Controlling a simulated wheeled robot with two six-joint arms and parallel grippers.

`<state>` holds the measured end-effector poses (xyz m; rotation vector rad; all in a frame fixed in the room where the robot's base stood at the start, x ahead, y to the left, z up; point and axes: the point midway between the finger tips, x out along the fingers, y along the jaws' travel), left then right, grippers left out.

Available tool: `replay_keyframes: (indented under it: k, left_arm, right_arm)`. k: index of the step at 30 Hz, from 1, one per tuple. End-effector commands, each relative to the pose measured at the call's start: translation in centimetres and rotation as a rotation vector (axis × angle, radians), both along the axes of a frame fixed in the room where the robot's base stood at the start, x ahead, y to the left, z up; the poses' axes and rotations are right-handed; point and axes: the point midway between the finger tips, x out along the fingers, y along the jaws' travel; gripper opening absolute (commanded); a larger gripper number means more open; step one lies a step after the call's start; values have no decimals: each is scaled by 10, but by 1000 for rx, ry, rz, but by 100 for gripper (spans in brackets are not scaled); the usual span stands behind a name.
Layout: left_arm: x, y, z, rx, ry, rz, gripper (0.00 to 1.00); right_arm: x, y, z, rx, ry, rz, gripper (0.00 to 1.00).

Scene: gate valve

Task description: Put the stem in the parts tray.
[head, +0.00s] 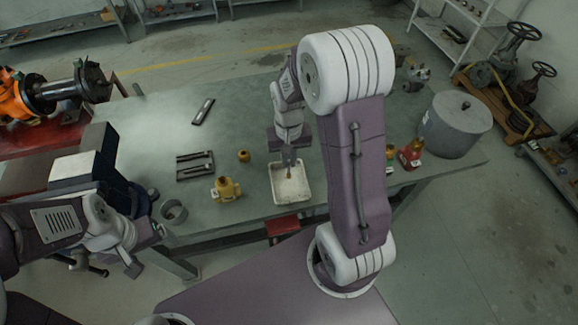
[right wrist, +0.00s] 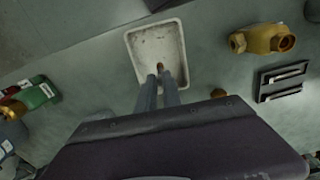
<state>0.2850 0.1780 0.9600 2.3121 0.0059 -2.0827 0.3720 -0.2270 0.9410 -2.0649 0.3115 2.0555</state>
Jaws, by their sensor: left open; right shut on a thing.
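The parts tray (head: 300,197) is a shallow white tray near the front edge of the table; it also shows in the right wrist view (right wrist: 142,45). My right gripper (head: 289,164) points down over the tray. In the right wrist view its fingers (right wrist: 160,78) are shut on the stem (right wrist: 160,66), a small brass piece of which only the tip shows. The stem (head: 289,175) is over the inside of the tray; I cannot tell whether it touches the tray floor. My left gripper (head: 147,250) is open and empty, low at the left, by the table's front edge.
A brass valve body (head: 226,189) and a round brass part (head: 243,156) stand left of the tray. A dark slotted holder (head: 195,166) and a grey ring (head: 174,212) lie further left.

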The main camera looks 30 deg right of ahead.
Motion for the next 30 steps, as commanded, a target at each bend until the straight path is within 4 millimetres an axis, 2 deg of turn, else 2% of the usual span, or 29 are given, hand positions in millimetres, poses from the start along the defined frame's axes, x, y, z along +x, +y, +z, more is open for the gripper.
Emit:
replay_keyframes:
  k: [3, 6, 17, 18, 20, 28, 30]
  left_arm:
    - [0, 0, -3, 0, 0, 0, 85]
    - [0, 0, -4, 0, 0, 0, 85]
    - [0, 0, -6, 0, 0, 0, 85]
    - [0, 0, -5, 0, 0, 0, 85]
    - [0, 0, -5, 0, 0, 0, 85]
    - [0, 0, -5, 0, 0, 0, 85]
    - [0, 0, -1, 0, 0, 0, 85]
  right_arm:
    - [-2, 0, -24, 1, 7, 0, 0]
    - [-1, 0, -35, 0, 4, 0, 0]
    - [-1, 0, -39, 1, 3, 0, 0]
    - [-1, 0, -38, 1, 2, 0, 18]
    - [-1, 0, -38, 1, 2, 0, 32]
    - [-1, 0, -38, 1, 2, 0, 32]
    - [-1, 0, -32, 0, 1, 0, 32]
